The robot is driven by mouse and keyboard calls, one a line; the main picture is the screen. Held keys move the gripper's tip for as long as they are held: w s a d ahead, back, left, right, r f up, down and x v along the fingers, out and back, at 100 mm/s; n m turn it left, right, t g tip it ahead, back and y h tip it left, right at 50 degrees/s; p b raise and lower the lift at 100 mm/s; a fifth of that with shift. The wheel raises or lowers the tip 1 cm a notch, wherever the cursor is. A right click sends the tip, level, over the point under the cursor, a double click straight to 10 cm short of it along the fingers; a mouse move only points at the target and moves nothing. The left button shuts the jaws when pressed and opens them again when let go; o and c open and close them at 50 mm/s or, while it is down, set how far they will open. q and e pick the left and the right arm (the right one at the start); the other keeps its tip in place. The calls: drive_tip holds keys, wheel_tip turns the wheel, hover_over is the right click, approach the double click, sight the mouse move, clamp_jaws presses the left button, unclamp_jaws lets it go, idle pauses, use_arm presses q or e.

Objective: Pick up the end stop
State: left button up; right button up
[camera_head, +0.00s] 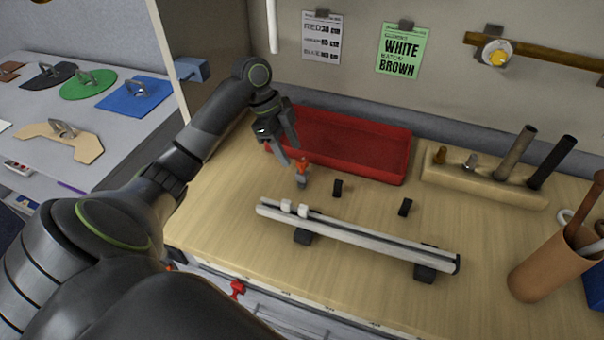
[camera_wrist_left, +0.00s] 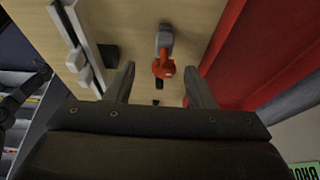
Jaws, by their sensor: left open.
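The end stop appears to be the small piece with an orange top and grey body (camera_head: 302,170) on the wooden bench top, just in front of the red tray. In the left wrist view it (camera_wrist_left: 164,66) lies between and slightly beyond my fingertips. My left gripper (camera_head: 288,150) is open and empty, close above and left of the piece in the head view. In the left wrist view its two fingers (camera_wrist_left: 158,76) stand apart on either side of the orange part, with no clear contact. My right gripper is not in view.
The red tray (camera_head: 350,135) stands right behind the piece. A pale rail (camera_head: 355,232) with white blocks lies in front on dark supports. Small black blocks (camera_head: 337,188) lie nearby. A wooden tool holder (camera_head: 480,183) and a tan cup (camera_head: 543,268) stand at the right.

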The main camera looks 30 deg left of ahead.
sight(300, 169)
use_arm(q)
drive_tip(key=x, duration=0.3)
drive_tip(key=shift+w+f, duration=0.1)
drive_tip(key=shift+d+f, duration=0.25)
drive_tip(key=shift+f, duration=0.25)
drive_tip(key=p+x, duration=0.1)
drive_tip(key=x, duration=0.3)
drive_tip(key=shift+w+a+f+p, duration=0.15)
drive_tip(key=shift+w+p, duration=0.1)
drive_tip(key=shift+p, duration=0.1)
drive_tip(key=shift+f, duration=0.45)
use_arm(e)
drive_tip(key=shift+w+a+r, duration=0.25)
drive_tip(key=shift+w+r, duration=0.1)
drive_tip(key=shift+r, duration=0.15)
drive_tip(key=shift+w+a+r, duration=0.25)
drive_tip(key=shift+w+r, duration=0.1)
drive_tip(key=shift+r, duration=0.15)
use_arm(q)
drive_tip(key=c, duration=1.1)
drive_tip(key=shift+o, duration=0.2)
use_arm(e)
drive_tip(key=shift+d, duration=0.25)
use_arm(q)
drive_tip(key=shift+r, duration=0.1)
